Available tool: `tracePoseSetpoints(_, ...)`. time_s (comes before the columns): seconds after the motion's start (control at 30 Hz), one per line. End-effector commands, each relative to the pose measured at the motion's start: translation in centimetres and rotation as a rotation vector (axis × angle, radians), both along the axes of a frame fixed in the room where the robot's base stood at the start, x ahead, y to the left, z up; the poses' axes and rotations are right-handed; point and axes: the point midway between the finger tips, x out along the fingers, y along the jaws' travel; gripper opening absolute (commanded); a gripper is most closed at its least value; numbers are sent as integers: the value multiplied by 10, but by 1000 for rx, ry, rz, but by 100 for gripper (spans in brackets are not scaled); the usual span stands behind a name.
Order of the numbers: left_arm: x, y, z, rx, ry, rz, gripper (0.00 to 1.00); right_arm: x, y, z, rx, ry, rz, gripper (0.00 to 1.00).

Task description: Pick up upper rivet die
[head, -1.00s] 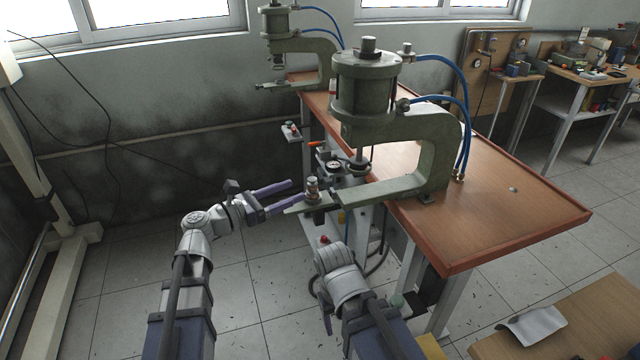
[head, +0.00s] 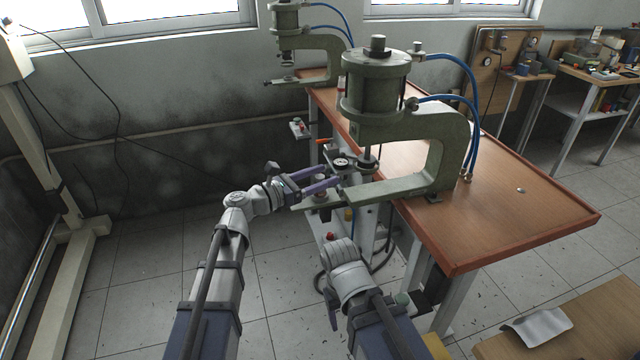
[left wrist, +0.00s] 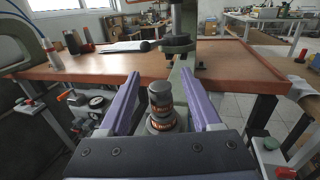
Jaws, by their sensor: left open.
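The upper rivet die (left wrist: 161,112), which I take to be the short dark steel cylinder with copper-coloured bands, stands upright near the free end of the press's lower arm (head: 385,191). In the left wrist view it is between the two purple fingers of my left gripper (left wrist: 160,82), with a gap to each finger. In the head view my left gripper (head: 331,186) reaches in from the left at the arm's end and is open; its fingers mostly hide the die. My right arm shows at the bottom of the head view, but its gripper fingers do not show.
The green press (head: 376,85) stands on the wooden table (head: 505,215), its ram close beyond my left gripper. A dial gauge (head: 341,163) sits beside the lower arm. Blue hoses run behind the press. A second press (head: 287,45) stands farther back.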

Motion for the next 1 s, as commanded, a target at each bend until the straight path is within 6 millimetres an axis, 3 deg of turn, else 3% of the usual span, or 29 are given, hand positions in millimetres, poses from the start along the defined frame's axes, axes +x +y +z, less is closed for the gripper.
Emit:
tracePoseSetpoints(0.13, -1, 0, 0, 0, 0, 0, 65, 0, 0, 0, 0, 0, 0, 64)
tracePoseSetpoints(0.7, -1, 1, 0, 0, 0, 0, 1, 0, 0, 0, 0, 0, 0, 64)
tracePoseSetpoints(1.0, -1, 1, 0, 0, 0, 0, 0, 0, 0, 0, 0, 0, 0, 64)
